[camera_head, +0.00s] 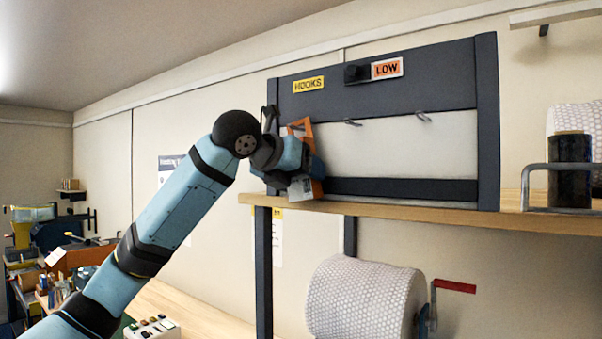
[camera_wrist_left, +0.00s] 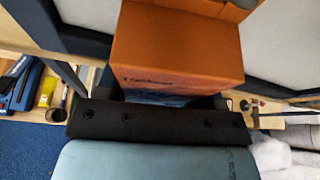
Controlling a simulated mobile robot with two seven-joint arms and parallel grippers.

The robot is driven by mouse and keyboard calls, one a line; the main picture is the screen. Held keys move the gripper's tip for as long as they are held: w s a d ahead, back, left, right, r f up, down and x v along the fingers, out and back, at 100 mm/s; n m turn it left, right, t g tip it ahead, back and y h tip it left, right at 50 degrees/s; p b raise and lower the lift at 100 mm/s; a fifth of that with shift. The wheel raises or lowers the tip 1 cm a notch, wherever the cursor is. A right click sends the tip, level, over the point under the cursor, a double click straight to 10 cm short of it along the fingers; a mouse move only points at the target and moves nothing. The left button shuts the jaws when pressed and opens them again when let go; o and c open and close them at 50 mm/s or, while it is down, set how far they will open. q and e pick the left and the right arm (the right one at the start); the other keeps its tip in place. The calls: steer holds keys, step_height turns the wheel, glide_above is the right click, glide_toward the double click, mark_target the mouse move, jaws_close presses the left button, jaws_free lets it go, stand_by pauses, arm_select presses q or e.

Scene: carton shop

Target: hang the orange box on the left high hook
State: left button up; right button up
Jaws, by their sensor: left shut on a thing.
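The orange box (camera_head: 304,131) is held upright by my left gripper (camera_head: 299,168), which is shut on it at the left end of the hook board (camera_head: 400,95). In the left wrist view the box (camera_wrist_left: 180,50) fills the upper middle, with dark print on its face. Two hooks, a middle one (camera_head: 352,122) and a right one (camera_head: 423,116), stick out bare from the board. The left hook area is mostly covered by the box and gripper, so I cannot tell whether the box touches a hook. My right gripper is not in view.
The board has a HOOKS sign (camera_head: 309,84) and a LOW sign (camera_head: 387,69). It stands on a wooden shelf (camera_head: 420,210). A dark upright (camera_head: 487,120) bounds its right side. A large wrap roll (camera_head: 362,298) is below. A dark spool (camera_head: 569,170) stands on the shelf at right.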

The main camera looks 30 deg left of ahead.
arm_select(q)
steer(key=shift+f, duration=0.15)
steer(key=o, duration=0.8)
steer(key=shift+c, duration=0.2)
steer(key=shift+o, duration=1.4)
steer(key=shift+d, duration=0.3)
steer(key=shift+s, duration=0.1)
